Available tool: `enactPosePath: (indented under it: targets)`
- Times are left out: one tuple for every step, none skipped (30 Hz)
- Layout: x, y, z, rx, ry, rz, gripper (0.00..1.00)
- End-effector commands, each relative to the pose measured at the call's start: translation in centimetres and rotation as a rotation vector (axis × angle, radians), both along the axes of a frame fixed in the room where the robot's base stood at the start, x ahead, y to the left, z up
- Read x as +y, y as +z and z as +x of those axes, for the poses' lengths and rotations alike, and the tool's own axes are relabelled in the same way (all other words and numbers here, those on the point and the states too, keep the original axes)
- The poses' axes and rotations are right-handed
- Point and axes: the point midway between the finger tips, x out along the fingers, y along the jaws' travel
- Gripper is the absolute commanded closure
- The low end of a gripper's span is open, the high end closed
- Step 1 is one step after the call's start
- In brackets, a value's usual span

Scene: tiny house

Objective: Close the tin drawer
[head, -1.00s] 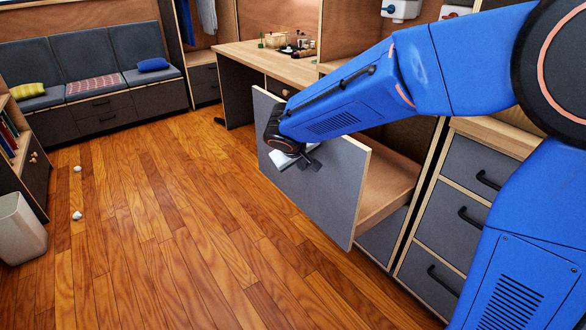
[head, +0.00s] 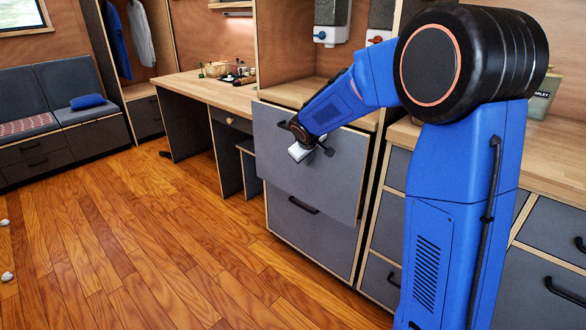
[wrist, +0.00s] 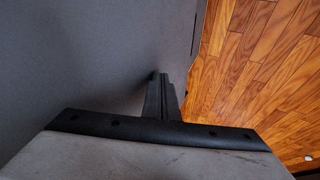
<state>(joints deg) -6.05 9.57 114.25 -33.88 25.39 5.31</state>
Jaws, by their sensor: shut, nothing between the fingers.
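The tin drawer is the upper grey drawer with a large plain front (head: 275,160) in the tall cabinet, in the middle of the head view. Its front stands almost in line with the cabinet, and its inside is hidden. Its lower edge overhangs the drawer below slightly, so a small gap may be there. My gripper (head: 303,142) is at the outer face of this front, near its upper middle. In the wrist view its fingers (wrist: 162,85) are shut together and empty, with the tips at or very near the grey front (wrist: 80,60). Contact is not clear.
A lower grey drawer (head: 285,225) with a black handle is shut below. A wooden counter (head: 545,150) with grey drawers stands at the right. A desk (head: 205,88) with small items stands behind. The wooden floor (head: 130,240) in front is mostly clear, with small white objects at the left.

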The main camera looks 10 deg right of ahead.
Motion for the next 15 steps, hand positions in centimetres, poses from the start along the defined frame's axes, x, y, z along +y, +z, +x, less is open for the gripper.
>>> enactPosePath:
  targets:
    - [-1.1, 0.0, 0.7, -0.001, -0.004, 0.002, 1.0]
    - [-1.5, 0.0, 1.0, -0.002, -0.004, 0.001, 1.0]
    - [-2.1, 0.0, 1.4, 0.0, -0.004, 0.001, 1.0]
    - [-2.5, -0.1, 1.6, 0.0, -0.003, 0.001, 1.0]
    - [-2.9, 0.0, 1.9, 0.0, -0.003, 0.001, 1.0]
    - [-3.3, 0.0, 2.2, -0.001, -0.002, 0.0, 1.0]
    - [-3.6, 0.0, 2.4, -0.001, -0.003, 0.001, 1.0]
    - [-3.9, 0.0, 2.6, 0.0, -0.002, 0.001, 1.0]
    - [-4.2, 0.0, 2.8, -0.001, -0.001, 0.0, 1.0]
    - [-4.4, 0.0, 2.9, 0.0, -0.002, 0.001, 1.0]
    - [-4.6, 0.0, 3.1, 0.0, -0.002, 0.001, 1.0]
    - [-4.8, 0.0, 3.2, 0.001, -0.001, 0.0, 1.0]
    - [-4.9, 0.0, 3.3, 0.0, -0.001, 0.001, 1.0]
    - [-5.0, 0.0, 3.4, 0.0, -0.001, 0.001, 1.0]
    - [-5.1, 0.0, 3.5, 0.0, -0.001, 0.001, 1.0]
